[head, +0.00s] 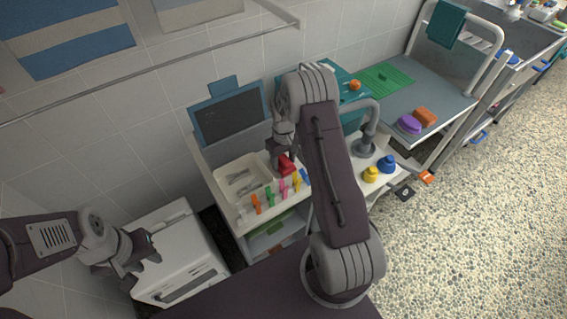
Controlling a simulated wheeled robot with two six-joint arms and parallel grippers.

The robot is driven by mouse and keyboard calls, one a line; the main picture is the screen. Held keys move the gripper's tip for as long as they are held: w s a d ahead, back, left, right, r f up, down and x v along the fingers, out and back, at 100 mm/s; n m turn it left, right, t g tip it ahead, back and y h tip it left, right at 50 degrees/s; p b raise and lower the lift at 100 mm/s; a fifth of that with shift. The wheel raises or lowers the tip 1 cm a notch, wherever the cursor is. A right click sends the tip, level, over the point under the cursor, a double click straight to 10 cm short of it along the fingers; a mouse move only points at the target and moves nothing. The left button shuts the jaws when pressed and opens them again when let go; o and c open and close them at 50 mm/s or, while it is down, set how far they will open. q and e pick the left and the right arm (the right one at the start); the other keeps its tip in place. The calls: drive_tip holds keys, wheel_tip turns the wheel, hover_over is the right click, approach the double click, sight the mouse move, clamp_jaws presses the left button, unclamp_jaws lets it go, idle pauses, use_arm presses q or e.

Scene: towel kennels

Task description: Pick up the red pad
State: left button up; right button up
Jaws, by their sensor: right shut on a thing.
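The red pad (286,165) is at the fingers of my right gripper (280,158), above the white counter behind the row of coloured clips. My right gripper points down and is shut on the red pad, which is partly hidden by the fingers. I cannot tell whether the pad touches the counter. My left gripper (142,272) hangs at the lower left over a white appliance, well away from the pad. Its fingers look apart, with nothing between them.
A white tray (222,177) with grey tools lies left of the pad. Coloured clips (257,204) stand along the counter's front edge. Yellow (371,174) and blue (387,164) knobbed items stand right of my arm. A grey cart (448,101) bears purple (409,124) and orange (425,117) items.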

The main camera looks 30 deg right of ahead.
sight(284, 158)
wheel_tip(284, 158, up, 10)
drive_tip(key=shift+p, duration=0.45)
